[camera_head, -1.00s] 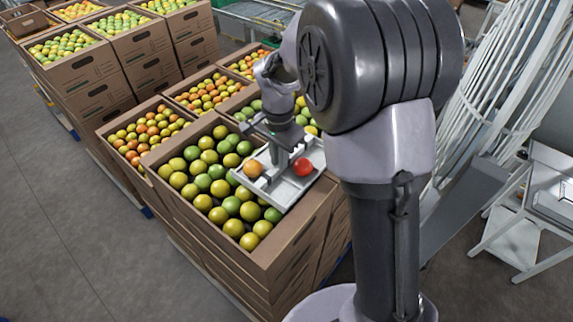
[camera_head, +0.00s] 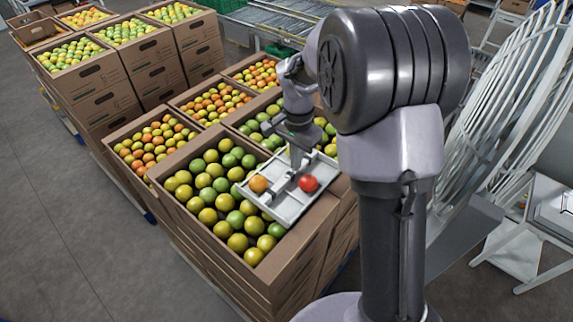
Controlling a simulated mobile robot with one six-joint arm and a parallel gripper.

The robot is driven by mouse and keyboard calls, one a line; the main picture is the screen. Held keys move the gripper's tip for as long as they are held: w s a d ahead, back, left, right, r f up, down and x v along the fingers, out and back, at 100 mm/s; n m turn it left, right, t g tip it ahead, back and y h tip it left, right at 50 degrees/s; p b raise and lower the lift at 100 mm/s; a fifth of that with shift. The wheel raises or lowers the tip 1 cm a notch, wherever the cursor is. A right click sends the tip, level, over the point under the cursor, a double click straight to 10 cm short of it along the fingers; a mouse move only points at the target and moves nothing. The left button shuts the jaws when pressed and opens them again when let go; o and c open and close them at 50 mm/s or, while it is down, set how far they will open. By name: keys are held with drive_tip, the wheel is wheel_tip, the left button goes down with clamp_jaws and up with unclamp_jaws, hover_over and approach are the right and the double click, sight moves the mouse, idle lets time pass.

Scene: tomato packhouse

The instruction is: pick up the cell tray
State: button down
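The cell tray (camera_head: 287,208) is a light grey, shallow tray with raised dividers. It lies at the right corner of a cardboard box of green and yellow tomatoes, and I cannot tell whether it rests on them or is slightly raised. An orange tomato (camera_head: 258,184) sits in its left part and a red tomato (camera_head: 308,183) in its right part. My gripper (camera_head: 297,164) points down at the middle of the tray, between the two tomatoes. Its fingertips meet or overlap the tray's central part; their gap is too small to make out.
The open cardboard box (camera_head: 303,238) stands under the tray, with more filled boxes beside and behind it. Taller box stacks (camera_head: 155,65) stand at the back left. A white stand (camera_head: 535,225) is at the right. Grey floor (camera_head: 75,220) is clear at left.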

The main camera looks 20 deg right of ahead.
drive_tip(key=w+d+p, duration=0.1)
drive_tip(key=d, duration=0.2)
drive_tip(key=w+d+p, duration=0.1)
drive_tip(key=d, duration=0.3)
drive_tip(key=w+d+r+p, duration=0.1)
drive_tip(key=w+d, duration=0.1)
drive_tip(key=d, duration=0.2)
drive_tip(key=shift+d+r+p, duration=0.1)
drive_tip(key=shift+d+p, duration=0.15)
drive_tip(key=shift+p, duration=0.15)
drive_tip(key=shift+c, duration=2.2)
unclamp_jaws()
